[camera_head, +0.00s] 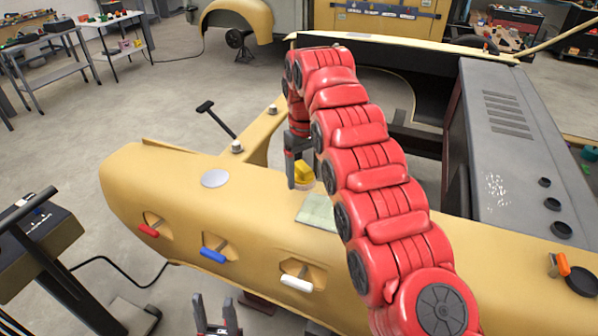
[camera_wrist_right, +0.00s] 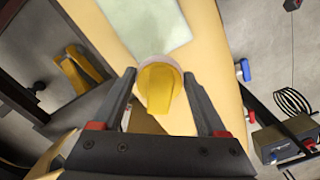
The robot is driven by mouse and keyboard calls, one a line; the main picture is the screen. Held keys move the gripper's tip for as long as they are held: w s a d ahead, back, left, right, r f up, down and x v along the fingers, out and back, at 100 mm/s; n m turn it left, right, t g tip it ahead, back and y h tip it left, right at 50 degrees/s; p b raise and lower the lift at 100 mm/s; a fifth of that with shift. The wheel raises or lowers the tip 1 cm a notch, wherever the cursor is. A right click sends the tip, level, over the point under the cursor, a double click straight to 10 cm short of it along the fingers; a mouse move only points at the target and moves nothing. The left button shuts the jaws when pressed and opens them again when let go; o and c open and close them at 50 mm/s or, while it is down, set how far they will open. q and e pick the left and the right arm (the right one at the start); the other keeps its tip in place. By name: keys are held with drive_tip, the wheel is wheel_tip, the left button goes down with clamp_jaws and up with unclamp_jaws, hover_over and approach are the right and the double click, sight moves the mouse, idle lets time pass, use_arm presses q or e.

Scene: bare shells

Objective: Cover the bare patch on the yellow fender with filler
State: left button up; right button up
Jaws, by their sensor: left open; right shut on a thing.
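The yellow fender (camera_head: 258,200) stretches across the middle of the head view. A round grey patch (camera_head: 215,178) lies on its top, left of a pale green rectangle (camera_head: 316,211), which also shows in the right wrist view (camera_wrist_right: 148,22). My right gripper (camera_head: 297,163) points down over the fender beside the rectangle. It is shut on a yellow tool (camera_head: 302,172) with a pale rounded edge, seen between the fingers in the right wrist view (camera_wrist_right: 160,92). Whether the tool touches the surface is unclear. My left gripper (camera_head: 217,312) is open and empty in front of the fender.
Red (camera_head: 148,230), blue (camera_head: 213,255) and white (camera_head: 297,283) handles sit in recesses along the fender's front side. A black T-handle (camera_head: 215,117) stands behind it. A dark stand (camera_head: 40,235) is at the left. My right arm hides part of the fender.

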drive_tip(key=shift+r, duration=1.1)
drive_tip(key=shift+d, duration=0.1)
